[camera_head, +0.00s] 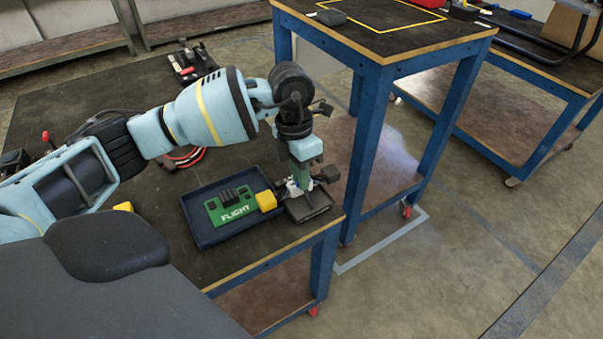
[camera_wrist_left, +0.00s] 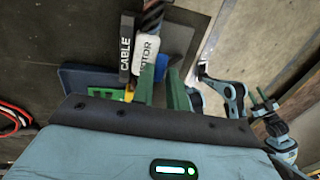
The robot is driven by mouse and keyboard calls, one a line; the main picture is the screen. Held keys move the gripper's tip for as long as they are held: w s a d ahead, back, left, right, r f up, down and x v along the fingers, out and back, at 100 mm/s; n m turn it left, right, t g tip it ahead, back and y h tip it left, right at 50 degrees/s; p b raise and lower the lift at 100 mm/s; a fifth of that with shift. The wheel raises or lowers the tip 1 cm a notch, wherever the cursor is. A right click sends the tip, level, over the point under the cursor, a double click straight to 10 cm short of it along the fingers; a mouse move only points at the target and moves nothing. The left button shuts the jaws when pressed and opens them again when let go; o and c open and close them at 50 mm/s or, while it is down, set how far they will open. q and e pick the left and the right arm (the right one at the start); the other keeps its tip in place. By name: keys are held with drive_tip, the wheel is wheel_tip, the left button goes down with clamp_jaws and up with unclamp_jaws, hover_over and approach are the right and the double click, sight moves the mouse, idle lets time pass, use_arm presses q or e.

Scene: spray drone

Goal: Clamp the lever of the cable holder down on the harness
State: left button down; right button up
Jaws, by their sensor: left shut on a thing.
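My left gripper (camera_head: 300,188) points down at the dark cable holder (camera_head: 310,208) beside the tray. A white piece of the harness (camera_head: 291,186) shows at its fingertips. In the left wrist view my green left fingers (camera_wrist_left: 162,88) are apart by a small gap, at the white MOTOR tag of the harness (camera_wrist_left: 146,52). The dark twisted cable runs up from it. A black bar marked CABLE (camera_wrist_left: 126,48) on the holder lies left of the tag. The fingers hide what lies between them and most of the holder. I cannot make out the lever or its angle.
A blue tray (camera_head: 205,236) holds a green FLIGHT board (camera_head: 236,209) and a yellow block (camera_head: 266,201), left of the holder. The table's front edge is close to the holder. A taller blue-legged table (camera_head: 371,130) stands just right of the gripper.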

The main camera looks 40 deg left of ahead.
use_arm(q)
drive_tip(key=c, duration=1.4)
unclamp_jaws()
drive_tip(key=shift+f, duration=0.1)
drive_tip(key=shift+w+a+r+p, duration=0.1)
drive_tip(key=shift+a+r+p, duration=0.1)
drive_tip(key=shift+r, duration=1.1)
drive_tip(key=shift+w+a+r+p, duration=0.1)
drive_tip(key=shift+a+r+p, duration=0.1)
drive_tip(key=shift+r, duration=1.1)
drive_tip(key=shift+a+r+p, duration=0.15)
drive_tip(key=shift+a+r, duration=0.05)
drive_tip(key=shift+r, duration=1.1)
